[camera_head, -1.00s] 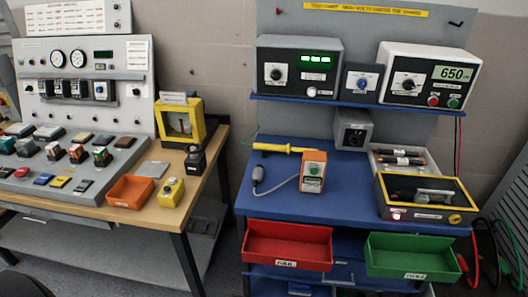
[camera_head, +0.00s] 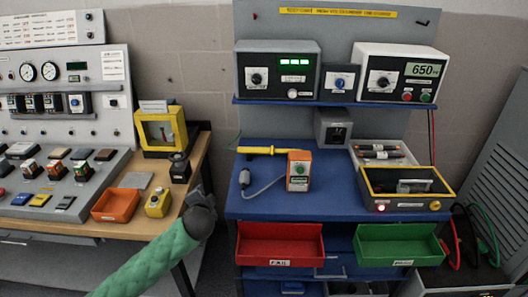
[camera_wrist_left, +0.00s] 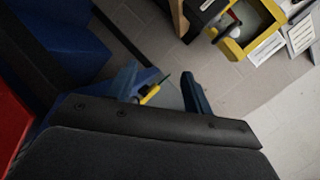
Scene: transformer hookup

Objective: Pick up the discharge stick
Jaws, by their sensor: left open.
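The discharge stick (camera_head: 270,150), a thin yellow rod, lies at the back left of the blue bench (camera_head: 335,205) in the head view. My left gripper (camera_head: 205,198) is at the gap between the wooden table and the blue bench, left of and nearer than the stick, apart from it. In the left wrist view my left gripper (camera_wrist_left: 161,90) has its fingers spread with nothing held. A small yellow piece (camera_wrist_left: 148,94), probably the stick's end, shows beyond them. My right gripper is in neither view.
An orange-and-grey meter (camera_head: 299,171) with a grey cable and probe stands in front of the stick. A red bin (camera_head: 280,245) and a green bin (camera_head: 400,245) hang at the bench's front. The wooden table (camera_head: 193,170) holds a yellow case (camera_head: 143,130).

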